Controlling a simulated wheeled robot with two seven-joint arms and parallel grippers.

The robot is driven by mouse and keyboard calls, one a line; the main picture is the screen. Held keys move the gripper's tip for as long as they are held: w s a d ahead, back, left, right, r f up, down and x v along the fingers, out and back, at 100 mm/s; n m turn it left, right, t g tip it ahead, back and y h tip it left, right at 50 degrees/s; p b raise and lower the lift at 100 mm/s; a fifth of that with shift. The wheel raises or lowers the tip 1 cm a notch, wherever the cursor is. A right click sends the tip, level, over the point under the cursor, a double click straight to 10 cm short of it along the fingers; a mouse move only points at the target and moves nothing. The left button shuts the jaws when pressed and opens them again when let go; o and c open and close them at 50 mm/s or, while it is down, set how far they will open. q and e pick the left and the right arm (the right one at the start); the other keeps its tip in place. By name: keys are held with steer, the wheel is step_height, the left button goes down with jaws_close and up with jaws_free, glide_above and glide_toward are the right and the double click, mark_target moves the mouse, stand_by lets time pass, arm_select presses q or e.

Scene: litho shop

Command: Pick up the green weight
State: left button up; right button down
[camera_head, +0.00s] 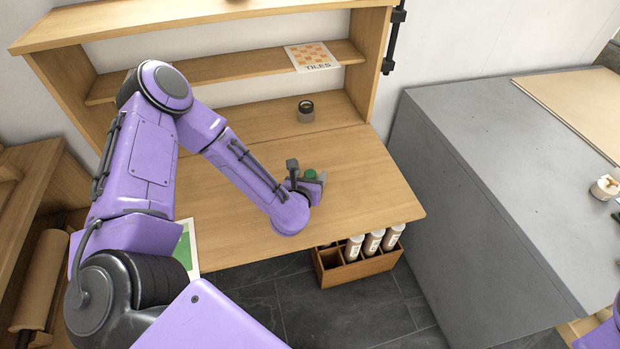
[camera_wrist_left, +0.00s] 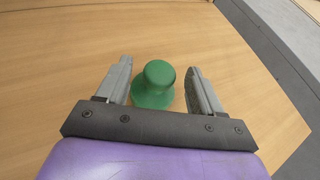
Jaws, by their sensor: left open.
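The green weight (camera_wrist_left: 156,84) stands upright on the wooden desk, with a round knob above a wider base. In the left wrist view it sits between the two fingers of my left gripper (camera_wrist_left: 160,84), with a gap on each side. My left gripper is open. In the head view only a bit of the green weight (camera_head: 310,174) shows beside my left gripper (camera_head: 312,182), which partly hides it. My right gripper is not in view.
The wooden desk (camera_head: 370,190) is mostly bare around the weight. A dark-topped jar (camera_head: 306,111) stands farther back under a shelf. A wooden crate with bottles (camera_head: 333,275) is below the front edge. A grey cabinet (camera_head: 480,190) stands to the right.

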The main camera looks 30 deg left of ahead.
arm_select(q)
steer(key=shift+x, duration=1)
steer(key=shift+s, duration=0.15)
steer(key=c, duration=1.1)
jaws_close()
